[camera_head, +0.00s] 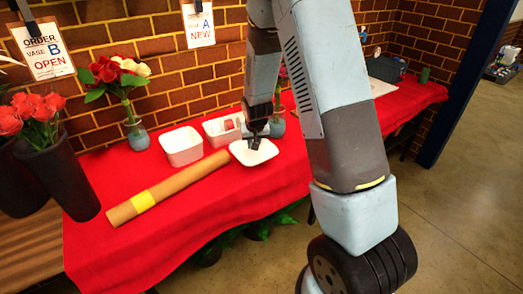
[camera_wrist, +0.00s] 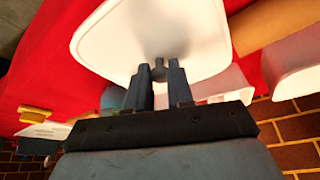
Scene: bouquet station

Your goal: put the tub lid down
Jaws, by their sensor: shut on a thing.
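The tub lid (camera_head: 262,153) is a white, rounded rectangular piece at the middle of the red table. My gripper (camera_head: 254,140) is at the lid's top side and shut on its knob. In the wrist view the lid (camera_wrist: 110,40) fills the upper middle, with the dark knob between the fingertips of my gripper (camera_wrist: 158,75). Whether the lid touches the cloth or hangs just above it I cannot tell. Two white tubs stand behind and left of it: the left tub (camera_head: 182,149) and the right tub (camera_head: 213,138), which has something red in it and is partly hidden by the lid.
A brown cardboard tube (camera_head: 180,184) with a yellow band lies across the table front-left of the lid. A glass vase with red and cream flowers (camera_head: 136,130) stands behind. Dark vases with red flowers (camera_head: 55,165) stand at left. Red cloth (camera_head: 240,195) is clear in front.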

